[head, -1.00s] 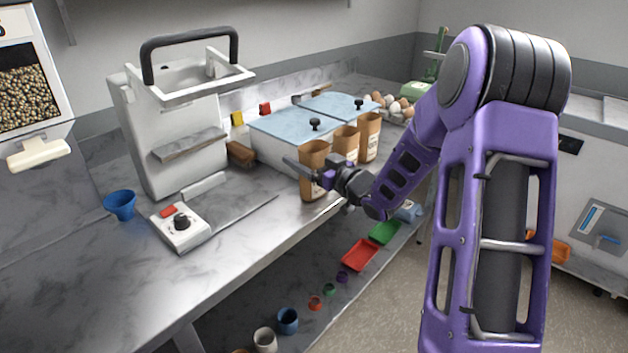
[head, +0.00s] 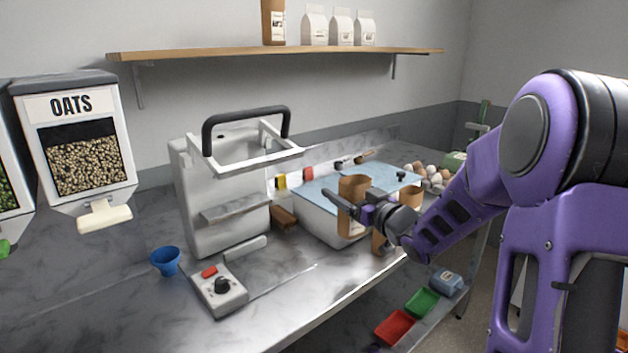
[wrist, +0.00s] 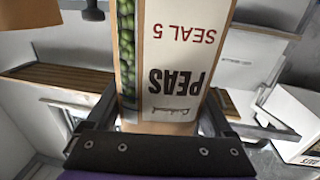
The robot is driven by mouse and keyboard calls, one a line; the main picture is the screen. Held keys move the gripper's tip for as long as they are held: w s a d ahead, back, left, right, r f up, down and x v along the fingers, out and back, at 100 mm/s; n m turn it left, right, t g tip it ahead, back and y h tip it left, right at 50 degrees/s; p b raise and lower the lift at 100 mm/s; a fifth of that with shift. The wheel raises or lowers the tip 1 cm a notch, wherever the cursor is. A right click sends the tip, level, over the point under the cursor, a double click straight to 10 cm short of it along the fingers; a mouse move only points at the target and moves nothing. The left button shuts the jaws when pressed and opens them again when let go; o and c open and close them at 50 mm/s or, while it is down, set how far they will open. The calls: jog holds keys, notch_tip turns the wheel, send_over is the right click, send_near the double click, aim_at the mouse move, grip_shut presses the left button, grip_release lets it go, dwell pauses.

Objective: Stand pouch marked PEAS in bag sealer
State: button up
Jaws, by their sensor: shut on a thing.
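The kraft pouch marked PEAS (wrist: 178,65) fills the middle of the wrist view, its label upside down there with "SEAL 5" and a strip window of green peas. My gripper (head: 350,206) is shut on this pouch (head: 353,188). In the head view it holds the pouch upright, in front of the blue-lidded bin; the pouch appears raised above the counter. The bag sealer (head: 222,185) is the white upright machine with a black handle, left of my gripper and apart from it. A small bar and a control box (head: 220,290) with a red button and black knob lie before it.
Other kraft pouches (head: 411,197) stand just right of my gripper, partly hidden by it. A blue funnel (head: 165,261) stands left of the sealer. The OATS dispenser (head: 75,140) is at the left. The counter front between sealer and gripper looks clear.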

aim_at(351, 220)
jog(key=f+m+h+p, duration=0.1)
jog(key=h, duration=0.1)
jog(key=s+f+m+t+h, duration=0.1)
jog(key=f+m+h, duration=0.1)
jog(key=f+m+t+h+p, duration=0.1)
jog(key=f+h, duration=0.1)
jog(key=h, duration=0.1)
jog(key=shift+s+d+m+p, duration=0.25)
jog(key=shift+s+m+p, duration=0.1)
jog(key=shift+m, duration=0.05)
jog(key=shift+s+d+f+m+h, duration=0.25)
jog(key=shift+s+f+m+h, duration=0.2)
jog(key=shift+h, duration=0.25)
jog(key=shift+w, duration=0.1)
